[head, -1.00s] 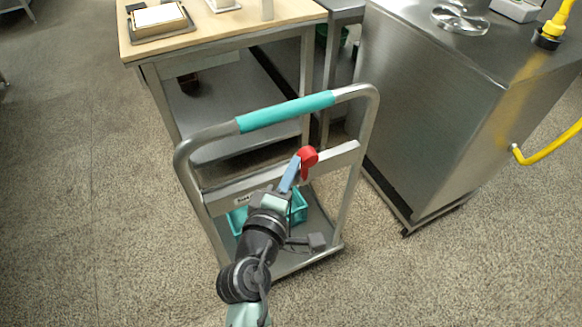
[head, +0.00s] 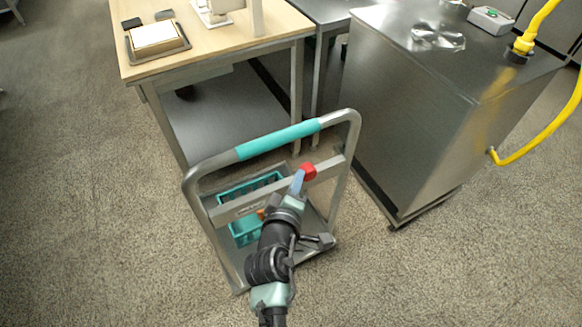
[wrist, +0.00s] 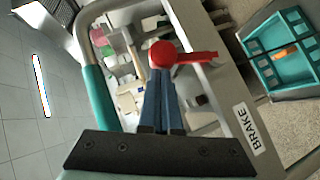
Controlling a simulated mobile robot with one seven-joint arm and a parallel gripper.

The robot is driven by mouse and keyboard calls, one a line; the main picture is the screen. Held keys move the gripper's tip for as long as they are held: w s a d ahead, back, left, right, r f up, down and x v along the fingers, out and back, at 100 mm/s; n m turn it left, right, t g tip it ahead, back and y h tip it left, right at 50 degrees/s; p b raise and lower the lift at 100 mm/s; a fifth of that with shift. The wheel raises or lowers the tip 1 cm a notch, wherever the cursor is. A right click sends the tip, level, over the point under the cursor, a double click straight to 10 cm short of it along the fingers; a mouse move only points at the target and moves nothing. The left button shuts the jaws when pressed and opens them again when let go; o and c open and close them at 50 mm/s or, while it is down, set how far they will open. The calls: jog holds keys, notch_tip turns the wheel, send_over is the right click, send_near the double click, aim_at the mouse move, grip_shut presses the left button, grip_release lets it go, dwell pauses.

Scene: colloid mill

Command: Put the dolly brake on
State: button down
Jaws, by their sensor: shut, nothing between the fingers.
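The dolly (head: 190,190) is a grey-framed cart with a teal grip on its handle. A red brake lever with a round hub (head: 308,172) sits on its crossbar, beside my gripper (head: 298,180). In the wrist view the red lever (wrist: 190,57) points right from its hub, toward the basket side, across the crossbar. The white BRAKE label (wrist: 248,128) is on the same bar. My gripper's blue fingers are shut and empty, with their tips at the hub; whether they touch it I cannot tell.
A teal basket (head: 250,190) stands on the dolly deck. A wooden-topped table (head: 210,47) with a tray is behind the dolly. A steel cabinet (head: 420,125) with a yellow hose (head: 545,140) stands to the right. The floor at left is clear.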

aim_at(315, 172)
jog(key=d+p, duration=0.1)
jog(key=p, duration=0.2)
jog(key=w+d+r+m+g+y+p, duration=0.1)
jog(key=p, duration=0.2)
jog(key=shift+w+d+m, duration=0.2)
jog(key=shift+d+m, duration=0.05)
jog(key=shift+m, duration=0.05)
jog(key=shift+w+d+f+m+g+y+p, duration=0.3)
jog(key=shift+d+g+y+p, duration=0.25)
jog(key=shift+p, duration=0.55)
jog(key=w+d+f+m+g+y+b, duration=0.3)
jog(key=d+f+m+g+y+b, duration=0.1)
jog(key=b, duration=0.9)
notch_tip(315, 172, down, 3)
jog(key=shift+w+d+r+y, duration=0.1)
jog(key=shift+w+d+y, duration=0.3)
jog(key=shift+d+y, duration=0.6)
jog(key=shift+d, duration=0.15)
